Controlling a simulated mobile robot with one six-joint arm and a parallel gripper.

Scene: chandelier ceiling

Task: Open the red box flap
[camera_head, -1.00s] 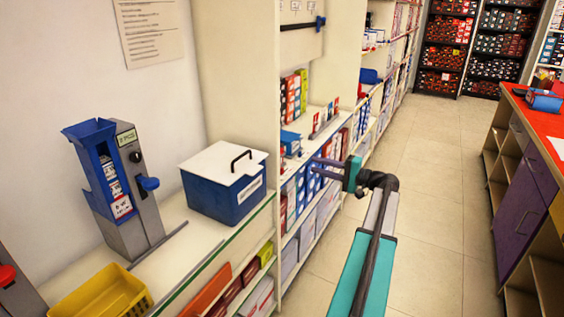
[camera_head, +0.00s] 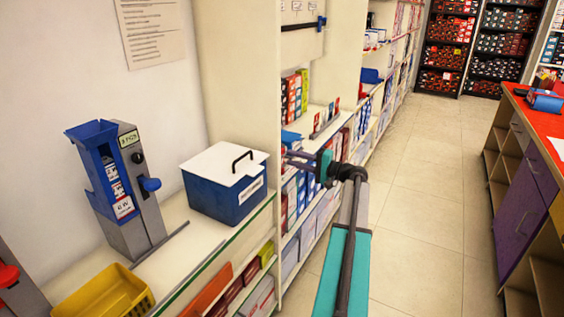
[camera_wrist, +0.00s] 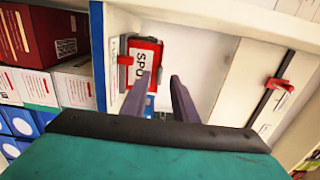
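In the wrist view, a red box (camera_wrist: 142,62) with a white label reading "SPO" sits against the pale panel, left of centre. A flap on it cannot be made out clearly. My gripper (camera_wrist: 160,78) is open, with its two dark fingers apart and nothing seen between them. Its left finger overlaps the box's label in the picture; contact cannot be told. In the head view, my gripper (camera_head: 288,158) is in front of the shelf unit, right of the blue box with a white lid (camera_head: 226,205). I cannot make out the red box for sure in the head view.
A blue and grey dispenser (camera_head: 128,185) and a yellow basket (camera_head: 100,300) stand on the counter at left. Packed shelves (camera_head: 305,225) lie beside my arm. A red-topped counter (camera_head: 545,115) is at right, with clear floor (camera_head: 425,215) between. A red handle (camera_wrist: 277,84) shows at the wrist view's right.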

